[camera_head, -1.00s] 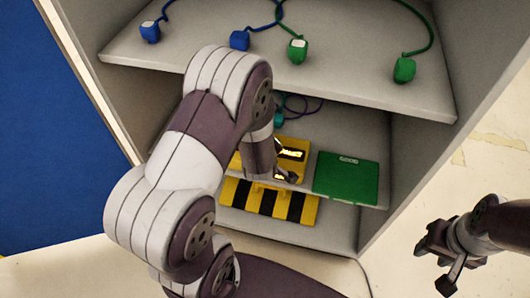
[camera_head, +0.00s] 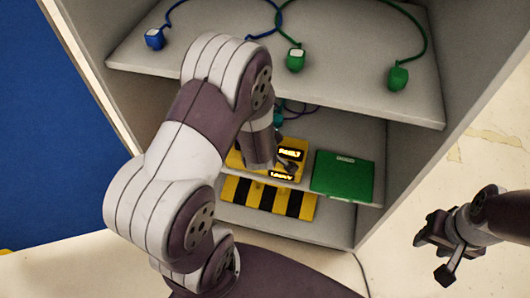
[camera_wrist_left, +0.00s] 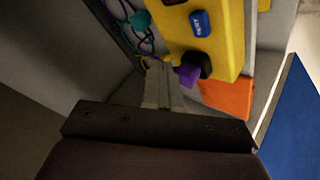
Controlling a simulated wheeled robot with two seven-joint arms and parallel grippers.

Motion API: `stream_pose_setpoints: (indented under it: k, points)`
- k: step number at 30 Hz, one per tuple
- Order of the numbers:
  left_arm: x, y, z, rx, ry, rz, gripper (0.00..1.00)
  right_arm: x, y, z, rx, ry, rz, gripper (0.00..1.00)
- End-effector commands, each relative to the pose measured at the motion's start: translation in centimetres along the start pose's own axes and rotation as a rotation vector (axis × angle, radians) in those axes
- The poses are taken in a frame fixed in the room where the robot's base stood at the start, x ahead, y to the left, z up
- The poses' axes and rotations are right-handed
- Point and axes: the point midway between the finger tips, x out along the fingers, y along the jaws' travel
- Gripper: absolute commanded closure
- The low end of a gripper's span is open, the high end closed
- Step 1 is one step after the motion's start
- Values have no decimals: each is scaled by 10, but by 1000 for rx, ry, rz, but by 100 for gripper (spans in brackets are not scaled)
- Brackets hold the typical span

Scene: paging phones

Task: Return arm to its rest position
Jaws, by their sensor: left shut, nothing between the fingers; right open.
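My left arm comes in from the left and reaches into the lower part of the grey shelf unit. My left gripper (camera_head: 284,158) is mostly hidden behind its own wrist, in front of a yellow device (camera_head: 294,170) with lit displays. In the left wrist view its shut, empty fingers (camera_wrist_left: 162,85) are close to the yellow device (camera_wrist_left: 222,40), which has a blue button and a purple knob. I cannot tell whether they touch. My right gripper (camera_head: 440,245) is open and empty, outside the shelf at the right.
A green box (camera_head: 342,178) lies on the middle shelf. Blue (camera_head: 154,39) and green (camera_head: 398,79) plugs with cords lie on the top shelf. A yellow-black striped panel (camera_head: 268,198) is below.

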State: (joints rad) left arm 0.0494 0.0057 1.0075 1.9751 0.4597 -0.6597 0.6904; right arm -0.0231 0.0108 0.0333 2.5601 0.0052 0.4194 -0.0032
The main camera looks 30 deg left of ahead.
Motion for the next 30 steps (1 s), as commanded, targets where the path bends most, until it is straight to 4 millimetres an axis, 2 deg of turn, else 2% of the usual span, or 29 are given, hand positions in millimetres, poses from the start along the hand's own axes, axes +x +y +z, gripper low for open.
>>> stream_pose_setpoints:
  k: [16, 17, 20, 23, 24, 27, 30]
  points:
    - [0, 0, 0, 8, 0, 0, 100, 0, 0, 0, 0, 0, 0, 57]
    - [0, -1, 2, 24, -8, -6, 100, 0, 0, 0, 0, 0, 0, 57]
    - [-4, -20, 25, 157, -124, -73, 100, 0, 0, 0, 0, 0, 0, 57]
    - [-32, -33, 53, 409, -348, -135, 100, 0, 0, 0, 0, 0, 0, 57]
    - [-49, -34, 60, 527, -444, -144, 100, 0, 0, 0, 0, 0, 0, 57]
    - [-95, -39, 67, 798, -641, -145, 100, 0, 0, 0, 0, 0, 0, 57]
    - [-134, -42, 62, 1007, -763, -135, 100, 0, 0, 0, 0, 0, 0, 57]
